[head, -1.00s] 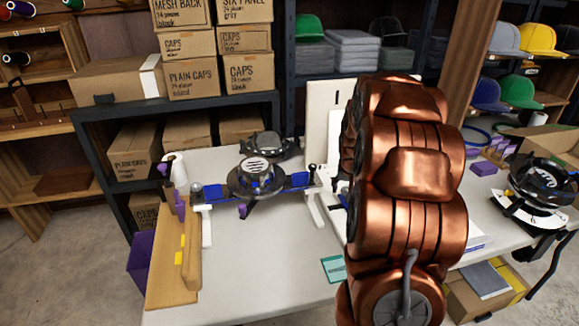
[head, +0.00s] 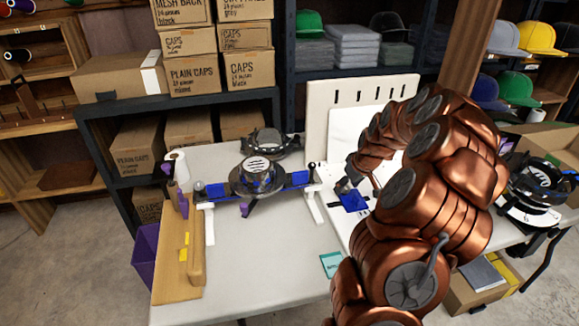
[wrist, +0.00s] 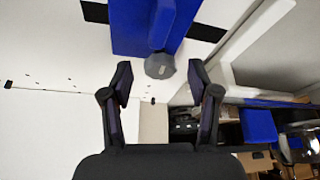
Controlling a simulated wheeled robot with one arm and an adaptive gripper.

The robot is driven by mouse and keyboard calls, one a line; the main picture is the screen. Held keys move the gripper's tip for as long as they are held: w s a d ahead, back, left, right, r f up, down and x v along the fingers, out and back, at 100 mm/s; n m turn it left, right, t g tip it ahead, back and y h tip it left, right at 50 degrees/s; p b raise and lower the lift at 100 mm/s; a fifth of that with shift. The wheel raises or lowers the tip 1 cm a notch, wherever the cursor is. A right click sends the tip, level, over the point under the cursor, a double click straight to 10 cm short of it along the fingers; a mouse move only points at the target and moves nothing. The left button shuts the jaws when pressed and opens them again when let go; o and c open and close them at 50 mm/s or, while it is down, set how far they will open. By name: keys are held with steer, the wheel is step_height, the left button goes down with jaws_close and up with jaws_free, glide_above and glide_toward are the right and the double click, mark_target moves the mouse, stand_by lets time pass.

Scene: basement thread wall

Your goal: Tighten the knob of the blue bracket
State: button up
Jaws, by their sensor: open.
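The blue bracket (wrist: 150,28) lies on a white board with black slots in the wrist view. A dark grey faceted knob (wrist: 159,66) sits at its near end. My gripper (wrist: 161,78) is open, with one finger on each side of the knob. The fingertips look apart from the knob, with gaps on both sides. In the head view the blue bracket (head: 353,201) shows as a small blue piece on the board, beside my gripper (head: 344,187). The knob is not clearly visible there.
A white slotted panel (head: 358,92) stands upright behind the board. A hooping stand with a black ring (head: 257,178) and blue arms is to the left. A teal card (head: 331,264) lies near the table's front.

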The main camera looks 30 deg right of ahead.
steer(key=n+y+p, duration=0.1)
steer(key=n+p, duration=0.1)
steer(key=n, duration=0.1)
steer(key=shift+d+r, duration=0.1)
steer(key=shift+s+d+r+y, duration=0.1)
steer(key=shift+r+y, duration=0.15)
steer(key=shift+y, duration=0.05)
steer(key=a+b+v, duration=0.1)
steer(key=v, duration=0.7)
steer(key=a+r+p, duration=0.1)
steer(key=a+r, duration=0.2)
steer(key=a, duration=0.5)
steer(key=s+a+r+n+g+p, duration=0.1)
steer(key=a+r, duration=0.3)
steer(key=a, duration=0.4)
steer(key=a+r+g+y+p, duration=0.1)
steer(key=a+r+p, duration=0.1)
steer(key=a, duration=0.6)
steer(key=shift+a+r+n, duration=0.15)
steer(key=shift+r+n, duration=0.15)
steer(key=shift+r, duration=0.45)
steer(key=shift+s+a, duration=0.1)
steer(key=shift+s, duration=0.1)
